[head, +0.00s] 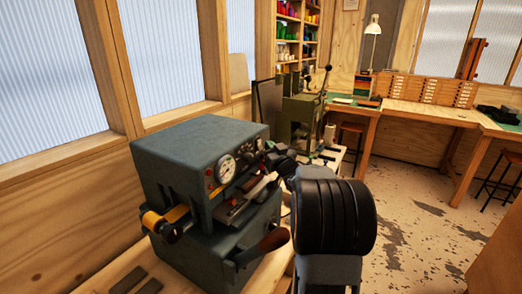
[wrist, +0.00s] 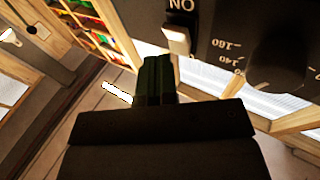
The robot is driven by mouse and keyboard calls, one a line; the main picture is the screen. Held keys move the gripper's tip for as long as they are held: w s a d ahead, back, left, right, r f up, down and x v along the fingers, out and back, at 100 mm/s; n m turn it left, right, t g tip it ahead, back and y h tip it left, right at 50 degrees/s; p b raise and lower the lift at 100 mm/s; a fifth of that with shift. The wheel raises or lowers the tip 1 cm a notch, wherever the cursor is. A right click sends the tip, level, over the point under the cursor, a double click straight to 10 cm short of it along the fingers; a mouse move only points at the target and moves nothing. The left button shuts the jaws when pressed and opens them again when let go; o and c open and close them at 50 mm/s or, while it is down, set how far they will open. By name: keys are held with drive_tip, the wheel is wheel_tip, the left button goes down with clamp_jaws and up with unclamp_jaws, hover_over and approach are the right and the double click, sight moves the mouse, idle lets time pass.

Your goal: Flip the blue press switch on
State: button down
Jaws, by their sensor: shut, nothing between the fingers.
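The blue-grey press (head: 195,145) stands on a wooden bench at the left of the head view, with a round gauge on its front. In the wrist view, the press's switch (wrist: 177,40) is a small pale rocker with a reddish edge, beside the letters "ON", which appear upside down. I cannot tell its position. My gripper (wrist: 158,62) is shut and empty, its fingertips just below and left of the switch in that view. I cannot tell if they touch it. In the head view, my gripper (head: 272,154) is at the right of the press front, and the switch is not discernible.
A dark dial (wrist: 285,50) with numbers is right of the switch in the wrist view. A lever with a brown handle (head: 271,240) sticks out low on the press. A green machine (head: 300,118) stands behind. Open floor (head: 420,215) lies to the right.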

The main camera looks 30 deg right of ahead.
drive_tip(key=shift+w, duration=0.1)
drive_tip(key=shift+w+a+f+b, duration=0.15)
drive_tip(key=shift+w+a+b, duration=0.1)
drive_tip(key=shift+b, duration=0.15)
drive_tip(key=shift+w+a+f, duration=0.1)
drive_tip(key=shift+w, duration=0.2)
idle(0.9)
drive_tip(key=shift+s, duration=0.15)
drive_tip(key=shift+s+d+r, duration=0.3)
drive_tip(key=shift+s+d, duration=0.05)
drive_tip(key=shift+s, duration=0.15)
idle(0.3)
drive_tip(key=s, duration=0.1)
drive_tip(key=s+d+r, duration=0.1)
drive_tip(key=s+d+p, duration=0.1)
drive_tip(key=s, duration=0.1)
drive_tip(key=shift+d+r, duration=0.1)
drive_tip(key=shift+r, duration=0.3)
idle(0.6)
